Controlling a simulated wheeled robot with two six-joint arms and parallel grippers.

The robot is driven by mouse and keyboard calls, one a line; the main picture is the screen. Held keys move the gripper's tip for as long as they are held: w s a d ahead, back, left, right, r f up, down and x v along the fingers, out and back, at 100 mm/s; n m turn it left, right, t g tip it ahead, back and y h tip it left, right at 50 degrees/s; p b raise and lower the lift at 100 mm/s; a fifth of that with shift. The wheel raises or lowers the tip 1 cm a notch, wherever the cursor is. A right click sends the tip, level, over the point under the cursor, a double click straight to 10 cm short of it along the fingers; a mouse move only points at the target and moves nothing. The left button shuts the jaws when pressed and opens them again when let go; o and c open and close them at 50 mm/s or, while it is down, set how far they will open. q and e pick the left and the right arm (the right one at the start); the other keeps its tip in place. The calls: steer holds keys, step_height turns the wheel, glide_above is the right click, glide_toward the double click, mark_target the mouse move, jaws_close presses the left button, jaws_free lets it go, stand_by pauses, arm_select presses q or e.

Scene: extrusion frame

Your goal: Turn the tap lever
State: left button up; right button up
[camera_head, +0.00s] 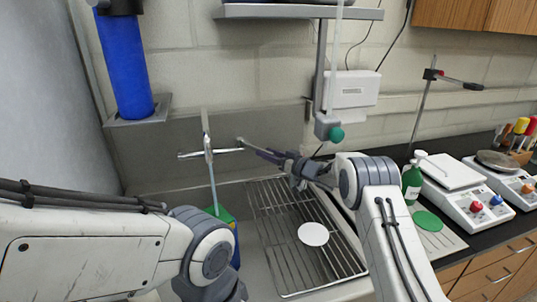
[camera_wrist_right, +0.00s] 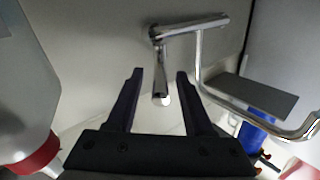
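The chrome tap (camera_head: 208,152) is on the sink's back wall, with a horizontal body and a long thin spout. Its lever (camera_head: 254,146) sticks out from the right end toward my right gripper (camera_head: 266,154). In the right wrist view the tap body (camera_wrist_right: 190,26) is at the top. The lever (camera_wrist_right: 160,72) points down from it, its end between the two dark fingertips of my right gripper (camera_wrist_right: 160,74). Those fingers are apart, with a visible gap on each side of the lever. My left arm enters from the left; its gripper is out of view.
A green-and-blue box (camera_head: 226,216) stands below the tap. A blue cylinder (camera_head: 124,62) is at upper left. A green bottle (camera_head: 412,182) and balances (camera_head: 466,196) stand on the right counter.

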steer(key=b+v, duration=0.2)
steer(key=v, duration=0.8)
steer(key=shift+s+d+b, duration=0.15)
steer(key=shift+d+b, duration=0.05)
steer(key=shift+b, duration=0.15)
